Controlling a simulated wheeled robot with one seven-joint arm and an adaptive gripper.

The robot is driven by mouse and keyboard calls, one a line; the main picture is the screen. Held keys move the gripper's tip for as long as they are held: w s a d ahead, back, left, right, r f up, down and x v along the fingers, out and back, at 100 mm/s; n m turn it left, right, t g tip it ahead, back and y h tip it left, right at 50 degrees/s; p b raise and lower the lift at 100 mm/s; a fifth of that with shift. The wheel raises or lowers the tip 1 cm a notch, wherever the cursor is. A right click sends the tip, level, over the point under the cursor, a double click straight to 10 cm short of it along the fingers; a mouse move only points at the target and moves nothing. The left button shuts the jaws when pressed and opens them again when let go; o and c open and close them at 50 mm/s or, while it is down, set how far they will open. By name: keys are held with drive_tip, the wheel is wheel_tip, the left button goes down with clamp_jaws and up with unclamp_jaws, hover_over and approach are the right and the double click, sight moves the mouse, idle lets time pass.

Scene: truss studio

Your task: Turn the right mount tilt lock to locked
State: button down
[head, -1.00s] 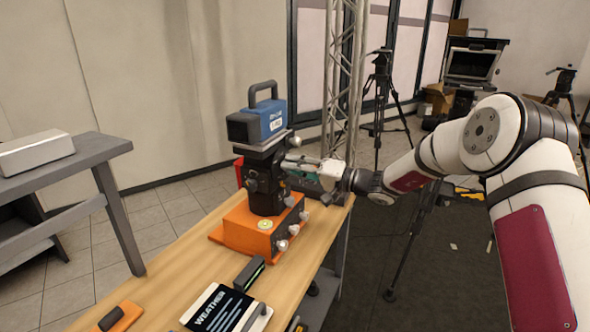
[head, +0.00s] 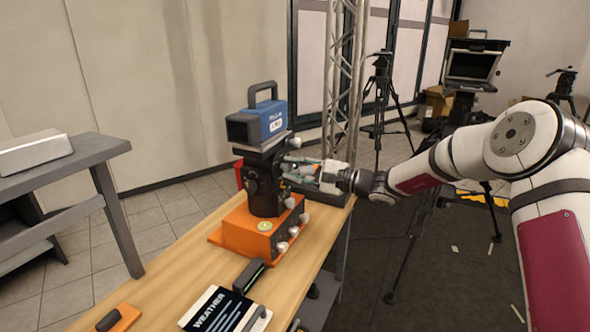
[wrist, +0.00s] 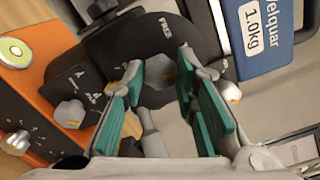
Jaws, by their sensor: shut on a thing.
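The mount is a black camera head (head: 264,185) on an orange base (head: 255,232), with a blue box camera (head: 262,122) on top. My gripper (head: 287,170) is at the head's right side. In the wrist view, my gripper's green-padded fingers (wrist: 160,70) are on either side of a grey faceted knob (wrist: 160,88), shut on it. This appears to be the tilt lock. A partly readable label beginning "FRE" (wrist: 165,27) sits beyond it on the black plate. Markings near the fingers are partly hidden, so I cannot read the knob's setting.
Other grey knobs (wrist: 70,113) are close to the fingers on the mount's side. A black handheld piece (head: 249,275) and a "WEATHER" card (head: 218,311) lie on the wooden table (head: 175,275). A truss tower (head: 343,80) stands behind. A grey side bench (head: 75,160) is at left.

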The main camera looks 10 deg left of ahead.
drive_tip(key=m, duration=0.5)
drive_tip(key=shift+w+d+m, duration=0.1)
drive_tip(key=shift+m, duration=0.2)
drive_tip(key=shift+f, duration=0.1)
idle(0.3)
drive_tip(key=c, duration=1.3)
unclamp_jaws()
drive_tip(key=v, duration=1.2)
